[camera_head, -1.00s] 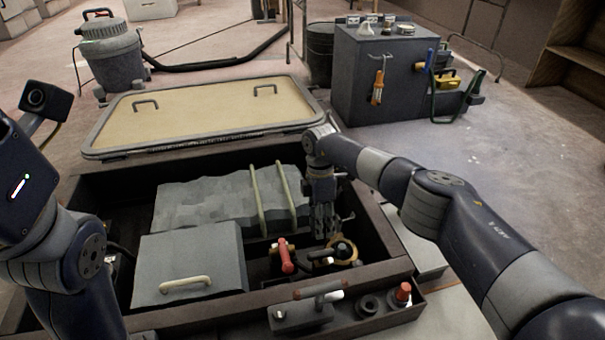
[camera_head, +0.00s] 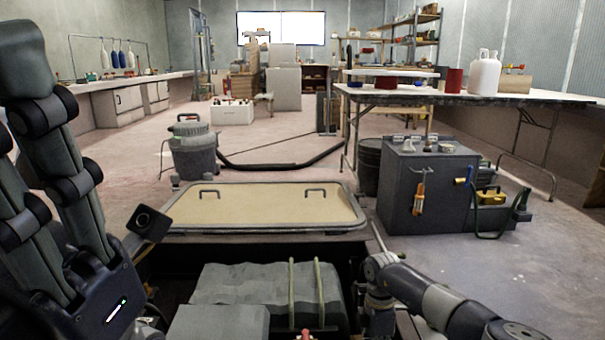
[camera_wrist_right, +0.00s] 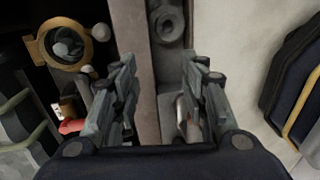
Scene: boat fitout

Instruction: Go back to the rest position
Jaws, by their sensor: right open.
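My right arm's wrist (camera_head: 380,285) is low in the head view, over the right side of the open floor hatch; its fingers are not clear there. In the right wrist view my right gripper (camera_wrist_right: 160,95) is open and empty.
A brass ring fitting (camera_wrist_right: 90,32) and a red handle (camera_wrist_right: 70,127) are left of the right fingers. The hatch lid (camera_head: 260,207) lies behind the opening. A grey cabinet (camera_head: 425,190) stands right, a lidded bucket (camera_head: 193,152) left. Benches and a table (camera_head: 440,97) are farther back.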

